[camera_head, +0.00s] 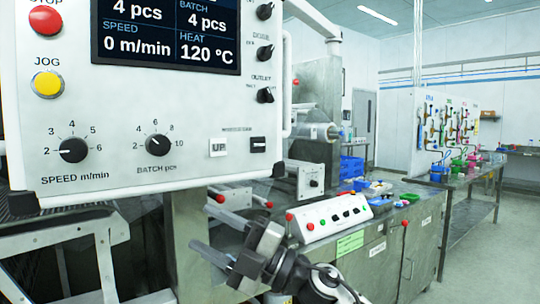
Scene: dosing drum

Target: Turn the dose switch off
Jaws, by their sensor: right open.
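The white control panel (110,185) fills the upper left. Along its right side is a column of black rotary switches. The dose switch (265,53) is the middle visible one, below a small label that appears to read DOSE; its on/off marks are too small to read. The switch labelled OUTLET (265,95) is below it, and another black switch (265,11) is above. My right gripper (203,228) is open and empty, below the panel and well apart from the switches, its fingers pointing left. My left gripper is not in view.
The panel also has a display (165,35) reading speed 0 m/min and heat 120 °C, a red stop button (45,20), a yellow jog button (47,84), and speed (73,150) and batch (158,145) knobs. A white button box (330,217) is right of my gripper.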

